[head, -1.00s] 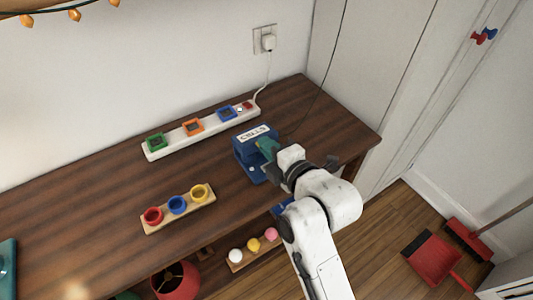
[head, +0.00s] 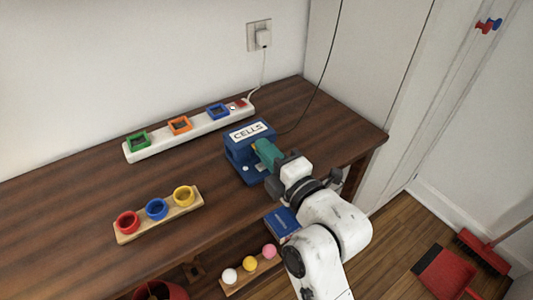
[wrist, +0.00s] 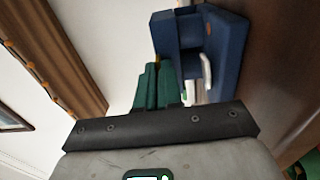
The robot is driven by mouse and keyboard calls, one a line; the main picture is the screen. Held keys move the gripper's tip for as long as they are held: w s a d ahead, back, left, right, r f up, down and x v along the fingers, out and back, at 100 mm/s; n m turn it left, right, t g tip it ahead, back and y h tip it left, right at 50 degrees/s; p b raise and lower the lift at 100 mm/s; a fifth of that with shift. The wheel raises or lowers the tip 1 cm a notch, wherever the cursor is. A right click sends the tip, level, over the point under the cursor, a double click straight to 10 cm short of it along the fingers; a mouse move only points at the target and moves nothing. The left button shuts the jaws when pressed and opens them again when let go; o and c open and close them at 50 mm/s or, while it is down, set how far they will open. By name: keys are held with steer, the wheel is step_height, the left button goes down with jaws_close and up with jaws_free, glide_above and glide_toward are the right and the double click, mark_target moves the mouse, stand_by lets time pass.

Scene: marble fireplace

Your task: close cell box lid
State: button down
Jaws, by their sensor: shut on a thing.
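The blue cell box (head: 240,158) stands on the wooden table near its right end. Its lid (head: 248,131), with a white CELLS label, is at the top and back; its exact angle is hard to tell. My gripper (head: 257,148), with green fingers, is shut at the front upper part of the box. A bit of yellow shows at the fingertips, and the gripped part is mostly hidden. In the wrist view the fingers (wrist: 155,85) are close together beside the blue box (wrist: 225,45), and a white part (wrist: 206,75) shows there.
A white power strip (head: 190,133) with coloured frames lies behind left of the box. A wooden holder (head: 160,216) with red, blue and yellow cups is at front left. A blue box (head: 281,222) and several balls sit below the table edge. Table between is clear.

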steer(key=shift+f, duration=0.1)
steer(key=c, duration=1.3)
jaws_free()
steer(key=b+v, duration=0.1)
steer(key=v, duration=0.9)
steer(key=shift+s+d, duration=0.25)
steer(key=shift+s, duration=0.05)
